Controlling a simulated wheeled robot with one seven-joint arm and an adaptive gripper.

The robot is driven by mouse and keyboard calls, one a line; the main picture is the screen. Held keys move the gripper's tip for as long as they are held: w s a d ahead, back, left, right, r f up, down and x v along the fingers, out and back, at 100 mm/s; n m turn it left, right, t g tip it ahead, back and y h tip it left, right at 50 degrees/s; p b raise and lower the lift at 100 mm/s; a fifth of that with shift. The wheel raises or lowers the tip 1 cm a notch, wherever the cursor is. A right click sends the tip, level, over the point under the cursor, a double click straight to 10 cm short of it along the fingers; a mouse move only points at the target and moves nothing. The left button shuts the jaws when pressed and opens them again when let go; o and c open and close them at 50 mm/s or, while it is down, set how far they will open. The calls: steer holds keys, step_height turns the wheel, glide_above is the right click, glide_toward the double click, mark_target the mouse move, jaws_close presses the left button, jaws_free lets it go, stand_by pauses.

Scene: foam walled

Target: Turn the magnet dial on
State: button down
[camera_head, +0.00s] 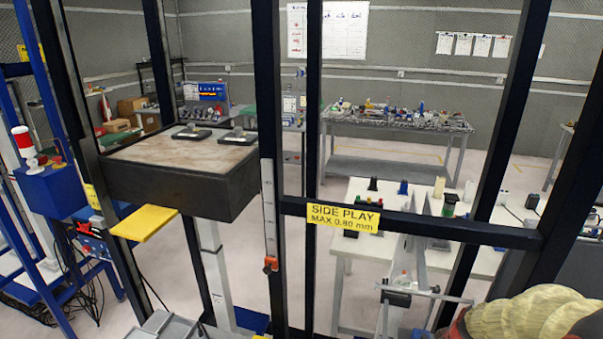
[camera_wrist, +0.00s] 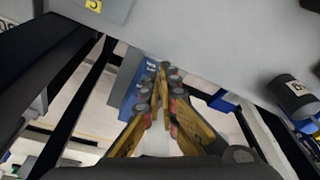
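Two dark low fixtures, one on the left (camera_head: 190,132) and one on the right (camera_head: 238,136), sit on the brown top of a black block in the head view. Neither can be read clearly as the magnet dial. In the wrist view, a dark cylinder with a pale label (camera_wrist: 292,97) stands out from a grey surface at the right; it may be the dial, but its lettering is unreadable. My gripper (camera_wrist: 161,72) has yellow fingers close together at the tips, apart from this cylinder. Nothing shows between them; how far they are apart is unclear.
The black block (camera_head: 160,188) has a yellow plate (camera_head: 144,222) below its front. Dark frame posts and a crossbar with a yellow side play label (camera_head: 343,217) cross the head view. A white table (camera_head: 380,190) and a cluttered workbench (camera_head: 395,120) stand behind.

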step_height(320, 180, up, 6)
steer(key=p, duration=0.3)
steer(key=shift+w+d+r, duration=0.15)
steer(key=shift+d, duration=0.1)
steer(key=shift+r+p, duration=0.1)
steer(key=shift+p, duration=0.25)
